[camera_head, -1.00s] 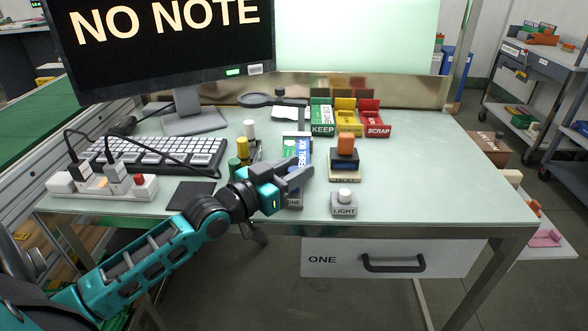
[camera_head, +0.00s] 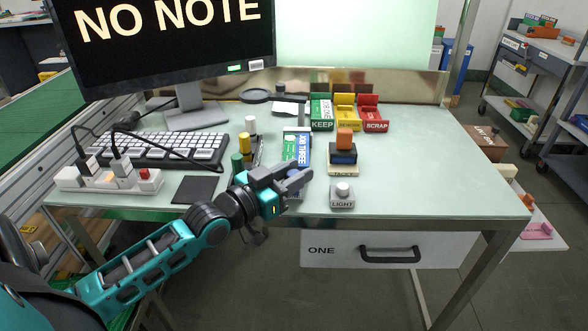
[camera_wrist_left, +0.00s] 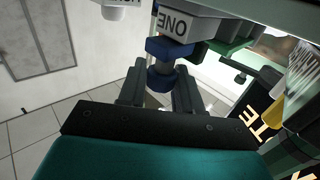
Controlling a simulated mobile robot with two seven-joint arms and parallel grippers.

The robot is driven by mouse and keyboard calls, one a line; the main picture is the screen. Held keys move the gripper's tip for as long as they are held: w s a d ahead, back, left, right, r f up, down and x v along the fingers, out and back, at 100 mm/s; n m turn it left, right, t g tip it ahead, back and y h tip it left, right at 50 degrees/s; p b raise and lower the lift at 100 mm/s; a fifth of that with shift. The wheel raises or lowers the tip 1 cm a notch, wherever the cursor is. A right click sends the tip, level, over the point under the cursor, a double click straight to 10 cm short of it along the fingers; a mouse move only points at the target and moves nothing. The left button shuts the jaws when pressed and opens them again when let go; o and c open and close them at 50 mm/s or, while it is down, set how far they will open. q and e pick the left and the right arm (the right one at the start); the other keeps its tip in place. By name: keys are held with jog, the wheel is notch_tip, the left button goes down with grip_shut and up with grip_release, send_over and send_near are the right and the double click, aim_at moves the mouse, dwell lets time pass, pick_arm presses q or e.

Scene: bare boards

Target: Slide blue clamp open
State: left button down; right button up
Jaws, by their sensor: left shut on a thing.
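The blue clamp shows in the left wrist view as a blue knob (camera_wrist_left: 161,79) with a blue part above it, at a grey block (camera_wrist_left: 180,24) marked ONE. My left gripper (camera_wrist_left: 159,92) has its dark fingers on either side of the knob and is shut on it. In the head view my left gripper (camera_head: 294,179) is at the front edge of the table, over the block, and hides most of block and clamp. A green and blue card (camera_head: 303,150) marked JOB THREE lies just behind the gripper. My right gripper is not in view.
A LIGHT button (camera_head: 342,196) and a stamp (camera_head: 343,152) stand right of the gripper. Coloured bottles (camera_head: 245,143) and a black pad (camera_head: 196,189) are to its left. KEEP and SCRAP trays (camera_head: 374,114) stand behind. The table's right side is clear.

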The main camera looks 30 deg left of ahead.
pick_arm(q)
jog(key=c, duration=1.1)
grip_release()
jog(key=shift+s+d+f, duration=0.1)
jog(key=shift+d+f, duration=0.05)
jog(key=shift+d, duration=0.05)
jog(key=shift+c, duration=0.2)
jog(key=o, duration=0.3)
jog(key=shift+s, duration=0.1)
jog(key=shift+a, duration=0.1)
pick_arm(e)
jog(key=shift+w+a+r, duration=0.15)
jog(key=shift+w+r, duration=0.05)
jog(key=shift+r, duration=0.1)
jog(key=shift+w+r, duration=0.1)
pick_arm(q)
jog(key=shift+s+a, duration=0.1)
jog(key=shift+s, duration=0.25)
jog(key=p+v, duration=0.1)
jog(key=v, duration=1.1)
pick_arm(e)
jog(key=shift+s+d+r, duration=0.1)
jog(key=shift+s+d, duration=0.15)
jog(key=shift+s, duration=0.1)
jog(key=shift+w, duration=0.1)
